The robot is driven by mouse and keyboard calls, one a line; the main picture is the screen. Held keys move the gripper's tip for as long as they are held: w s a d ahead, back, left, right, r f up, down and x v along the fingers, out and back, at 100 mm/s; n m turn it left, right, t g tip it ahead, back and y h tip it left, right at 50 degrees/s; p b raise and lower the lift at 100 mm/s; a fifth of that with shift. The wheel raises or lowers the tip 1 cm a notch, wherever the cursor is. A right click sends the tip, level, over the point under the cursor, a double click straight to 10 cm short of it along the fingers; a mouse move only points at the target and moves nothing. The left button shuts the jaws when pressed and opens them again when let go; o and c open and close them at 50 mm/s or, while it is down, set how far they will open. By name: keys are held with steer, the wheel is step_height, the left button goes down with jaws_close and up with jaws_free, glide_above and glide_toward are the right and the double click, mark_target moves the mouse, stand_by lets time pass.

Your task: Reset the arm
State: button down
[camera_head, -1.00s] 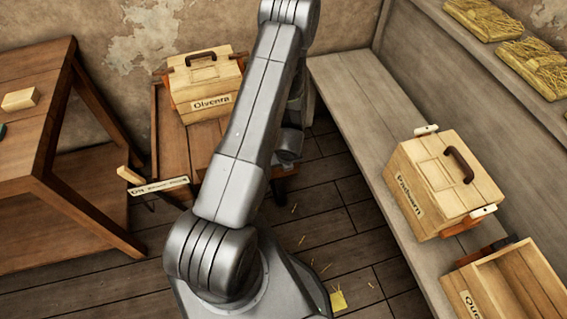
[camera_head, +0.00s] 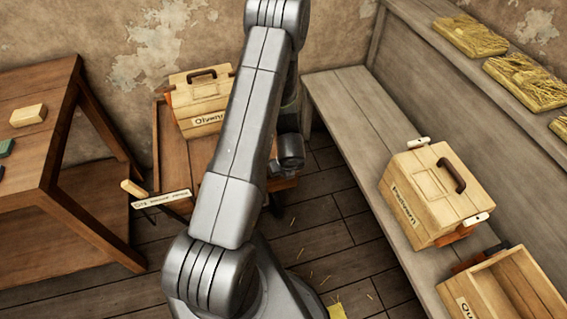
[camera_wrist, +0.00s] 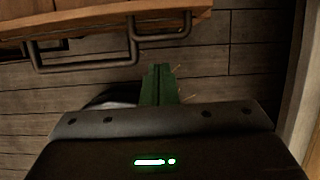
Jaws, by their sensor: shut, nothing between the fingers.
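My gripper shows in the wrist view (camera_wrist: 159,84), its two green fingers pressed together with nothing between them. It points toward the plank floor, below a wooden edge with dark metal handles (camera_wrist: 90,50). In the head view my grey arm rises through the middle of the picture, and the gripper itself cannot be made out there.
A box labelled Olvenra (camera_head: 203,100) stands on a low wooden table behind my arm. A second lidded box (camera_head: 432,195) and an open box (camera_head: 508,290) stand on the grey bench (camera_head: 345,110) at right. A wooden table (camera_head: 50,190) stands at left. Floor between is mostly clear.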

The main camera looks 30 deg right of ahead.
step_height(320, 180, up, 3)
steer(key=shift+w+f+p, duration=0.15)
steer(key=shift+f+p, duration=0.05)
steer(key=shift+p, duration=0.2)
steer(key=shift+f, duration=0.1)
steer(key=s+b+x, duration=0.1)
steer(key=b+x, duration=0.3)
steer(key=x, duration=0.5)
steer(key=shift+s+f, duration=0.25)
steer(key=shift+s, duration=0.05)
steer(key=shift+a+r, duration=0.1)
